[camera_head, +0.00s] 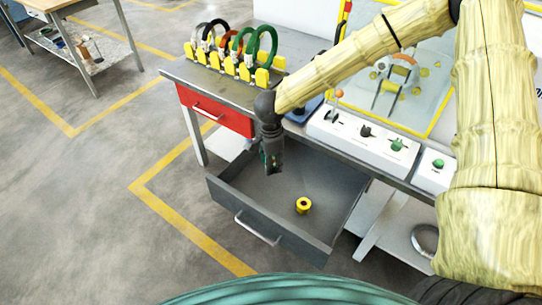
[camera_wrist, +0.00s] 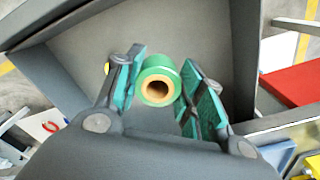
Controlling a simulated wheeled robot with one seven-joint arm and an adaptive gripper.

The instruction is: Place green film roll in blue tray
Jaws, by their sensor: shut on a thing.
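The green film roll (camera_wrist: 160,80) sits between the fingers of my gripper (camera_wrist: 158,88) in the wrist view, its brown hollow core facing the camera. My gripper is shut on it. In the head view my gripper (camera_head: 272,165) points down over the open grey drawer (camera_head: 235,205); the roll is hardly visible there. A flat blue thing (camera_head: 304,110) on the bench, partly hidden behind my arm, may be the blue tray; I cannot tell for sure.
A yellow roll (camera_head: 303,205) lies on the drawer floor, which is otherwise clear. A shut red drawer (camera_head: 215,110) is to the left. On the bench stand a yellow rack of coils (camera_head: 235,65) and a white control box (camera_head: 365,135).

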